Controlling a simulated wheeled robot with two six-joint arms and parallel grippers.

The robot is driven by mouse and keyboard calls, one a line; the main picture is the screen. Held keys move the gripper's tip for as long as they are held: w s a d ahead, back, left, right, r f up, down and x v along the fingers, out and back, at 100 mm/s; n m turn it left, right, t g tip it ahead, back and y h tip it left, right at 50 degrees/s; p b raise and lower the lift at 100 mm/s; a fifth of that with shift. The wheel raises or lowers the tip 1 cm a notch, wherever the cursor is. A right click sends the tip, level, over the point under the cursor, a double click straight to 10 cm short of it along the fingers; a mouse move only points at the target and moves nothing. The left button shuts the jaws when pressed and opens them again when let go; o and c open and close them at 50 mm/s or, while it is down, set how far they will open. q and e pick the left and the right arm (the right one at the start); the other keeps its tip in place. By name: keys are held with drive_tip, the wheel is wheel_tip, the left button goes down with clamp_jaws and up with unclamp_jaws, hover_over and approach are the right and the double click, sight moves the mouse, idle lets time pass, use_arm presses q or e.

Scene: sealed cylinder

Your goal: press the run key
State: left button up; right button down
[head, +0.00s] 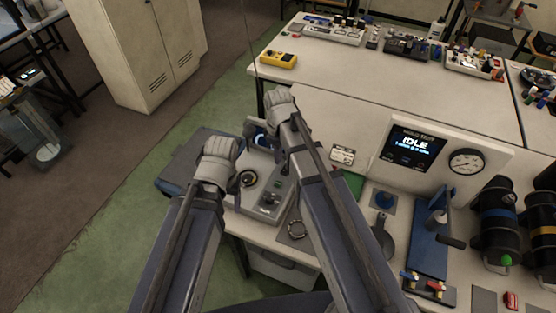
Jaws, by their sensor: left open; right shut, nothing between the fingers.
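A light grey bench unit (243,203) sits below my grippers. It has a dark round fitting (248,179) and a small raised panel with controls (271,199). The labels are too small to read, so I cannot tell which control is the run key. A screen (413,148) on a white housing reads "IDLE". My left gripper (221,147) is open and empty above the unit's left side. My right gripper (280,98) is shut and empty above the unit's far edge. Its forearm hides part of the unit's right side.
A gauge (466,161) sits beside the screen. A blue stand with a lever (431,240), a scoop (384,228) and dark cylinders (497,221) crowd the right. The far table has a yellow meter (279,60) and clear space.

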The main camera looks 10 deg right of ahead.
sight(278, 184)
wheel_tip(278, 184, down, 13)
drive_tip(key=b, duration=1.2)
drive_tip(key=shift+r, duration=0.1)
